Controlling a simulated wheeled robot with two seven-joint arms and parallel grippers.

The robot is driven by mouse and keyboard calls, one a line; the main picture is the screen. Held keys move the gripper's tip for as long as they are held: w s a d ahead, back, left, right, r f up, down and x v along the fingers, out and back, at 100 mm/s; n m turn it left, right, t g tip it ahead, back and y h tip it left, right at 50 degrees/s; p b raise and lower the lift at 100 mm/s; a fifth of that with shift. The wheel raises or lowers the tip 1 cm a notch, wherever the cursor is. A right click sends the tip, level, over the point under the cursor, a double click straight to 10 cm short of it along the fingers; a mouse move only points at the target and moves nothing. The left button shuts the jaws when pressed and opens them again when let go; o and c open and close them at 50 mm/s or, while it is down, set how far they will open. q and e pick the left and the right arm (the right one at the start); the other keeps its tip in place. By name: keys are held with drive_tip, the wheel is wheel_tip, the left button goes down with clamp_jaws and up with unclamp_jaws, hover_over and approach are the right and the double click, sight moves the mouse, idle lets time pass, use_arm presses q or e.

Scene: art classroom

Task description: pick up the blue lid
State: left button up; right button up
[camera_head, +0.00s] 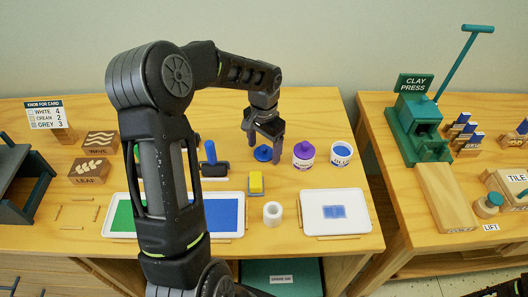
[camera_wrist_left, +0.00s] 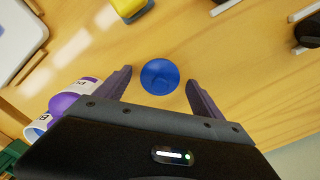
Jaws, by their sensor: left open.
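The blue lid (camera_head: 262,153) is a small round disc lying on the wooden table, left of the purple-topped jar. It also shows whole in the left wrist view (camera_wrist_left: 160,76), between the two fingers and touching neither there. My left gripper (camera_head: 265,143) is open and empty, pointing down over the lid. In the left wrist view its fingertips (camera_wrist_left: 159,78) stand on either side of the lid. How high they are above the table is hard to tell. My right gripper is not in view.
A purple-topped jar (camera_head: 304,154) and a white pot labelled blue (camera_head: 341,154) stand right of the lid. A yellow block (camera_head: 256,184), a white roll (camera_head: 272,213) and a white tray (camera_head: 359,223) are nearer. Free wood surrounds the lid.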

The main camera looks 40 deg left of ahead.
use_arm(q)
drive_tip(key=shift+c, duration=0.2)
drive_tip(key=c, duration=1.4)
